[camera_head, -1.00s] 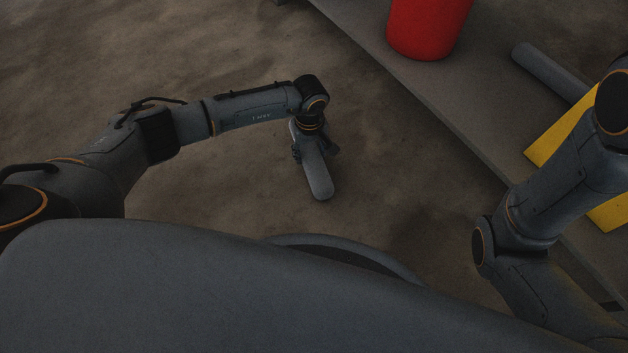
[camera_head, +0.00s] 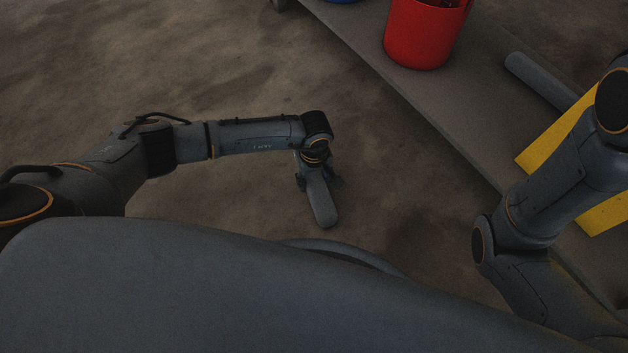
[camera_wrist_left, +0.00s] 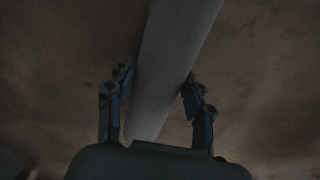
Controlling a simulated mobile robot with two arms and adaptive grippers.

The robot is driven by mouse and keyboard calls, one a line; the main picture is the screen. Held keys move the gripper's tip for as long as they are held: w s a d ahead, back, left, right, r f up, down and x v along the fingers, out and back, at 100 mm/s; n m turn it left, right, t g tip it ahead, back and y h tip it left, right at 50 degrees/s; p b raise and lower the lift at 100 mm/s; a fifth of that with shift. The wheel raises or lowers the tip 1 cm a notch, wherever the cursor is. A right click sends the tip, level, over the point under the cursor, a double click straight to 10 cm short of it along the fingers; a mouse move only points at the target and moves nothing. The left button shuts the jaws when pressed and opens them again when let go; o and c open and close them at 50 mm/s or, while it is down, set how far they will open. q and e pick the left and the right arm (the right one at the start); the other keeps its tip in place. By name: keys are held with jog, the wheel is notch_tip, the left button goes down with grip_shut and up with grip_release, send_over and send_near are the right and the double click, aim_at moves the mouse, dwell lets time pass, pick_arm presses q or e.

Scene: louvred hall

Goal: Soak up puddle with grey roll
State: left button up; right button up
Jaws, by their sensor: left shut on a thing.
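My left gripper (camera_head: 315,179) is shut on a grey roll (camera_head: 322,207), holding it low over the brown floor. I cannot tell whether the roll touches the floor. In the left wrist view, the long grey roll (camera_wrist_left: 168,65) passes between the two fingers of the left gripper (camera_wrist_left: 160,88). No puddle stands out clearly; the floor has dim, darker patches. My right arm shows at the right, but its gripper is out of view.
A grey platform (camera_head: 425,107) runs diagonally at the right. On it are a red bucket (camera_head: 424,38), another grey roll (camera_head: 535,76) and a yellow piece (camera_head: 541,147) partly behind my right arm. A blue thing (camera_head: 343,1) is cut off at the top. Open floor lies at the left.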

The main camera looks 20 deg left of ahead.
aim_at(318, 197)
pick_arm(q)
jog(key=shift+s+d+p, duration=0.4)
jog(key=shift+s+d, duration=0.05)
jog(key=shift+s, duration=0.4)
jog(key=shift+s+d+p, duration=0.35)
jog(key=shift+s+d, duration=0.05)
jog(key=shift+s, duration=0.4)
jog(key=shift+s+d+p, duration=0.4)
jog(key=shift+s+d, duration=0.05)
jog(key=shift+s, duration=0.4)
jog(key=shift+w+a+f+b, duration=0.1)
jog(key=shift+w+a+b, duration=0.3)
jog(key=shift+w, duration=0.3)
jog(key=shift+w+a+b, duration=0.35)
jog(key=shift+w+b, duration=0.1)
jog(key=shift+w, duration=0.3)
jog(key=shift+w+a+f+b, duration=0.1)
jog(key=shift+w+a+b, duration=0.3)
jog(key=shift+w, duration=0.3)
jog(key=shift+w+a+r, duration=0.15)
jog(key=shift+w+a, duration=0.1)
jog(key=shift+w, duration=0.35)
